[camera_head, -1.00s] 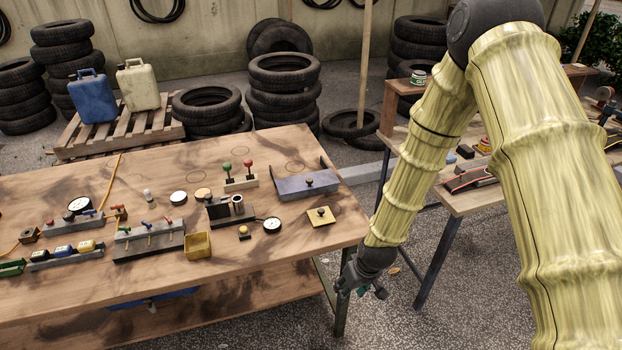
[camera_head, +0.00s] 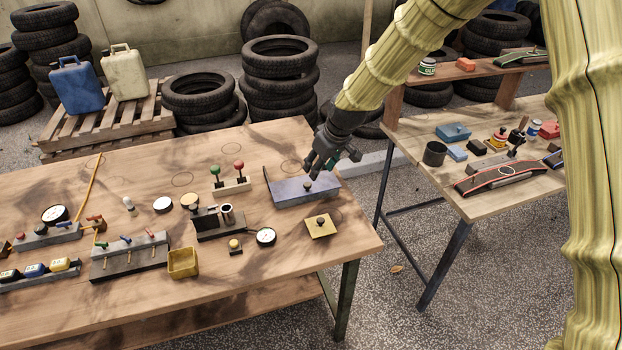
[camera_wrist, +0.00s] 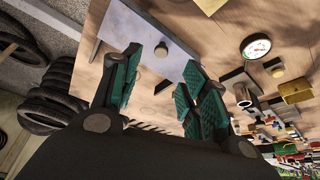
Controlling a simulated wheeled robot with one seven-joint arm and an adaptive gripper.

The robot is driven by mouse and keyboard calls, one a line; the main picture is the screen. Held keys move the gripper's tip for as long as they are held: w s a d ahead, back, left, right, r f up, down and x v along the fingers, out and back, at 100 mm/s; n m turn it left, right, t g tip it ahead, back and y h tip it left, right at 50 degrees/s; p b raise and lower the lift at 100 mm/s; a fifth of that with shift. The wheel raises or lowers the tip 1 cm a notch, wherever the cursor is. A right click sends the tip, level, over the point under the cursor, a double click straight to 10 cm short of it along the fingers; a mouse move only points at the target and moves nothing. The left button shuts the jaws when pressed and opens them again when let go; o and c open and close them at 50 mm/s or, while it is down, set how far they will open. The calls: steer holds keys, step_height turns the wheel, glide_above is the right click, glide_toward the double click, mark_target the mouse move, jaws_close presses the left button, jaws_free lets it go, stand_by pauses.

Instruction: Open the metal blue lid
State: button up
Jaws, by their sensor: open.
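The metal blue lid (camera_head: 288,193) is a flat blue-grey plate with a small dark round knob (camera_head: 307,186), near the workbench's right back edge. My gripper (camera_head: 322,170) is open and empty, just above the lid's back side near the knob. In the wrist view, its green-padded fingers (camera_wrist: 163,72) are spread, with the knob beyond the gap between them. I cannot tell whether a finger touches the lid.
A yellow plate with a knob (camera_head: 321,227), a round gauge (camera_head: 265,237) and a stand with green and red knobs (camera_head: 231,187) are near the lid. A second table (camera_head: 480,205) stands to the right across a gap.

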mark_target(308, 184)
steer(key=p+x, duration=0.2)
steer(key=x, duration=0.8)
steer(key=shift+s+a+r, duration=0.1)
steer(key=shift+a, duration=0.05)
jaws_close()
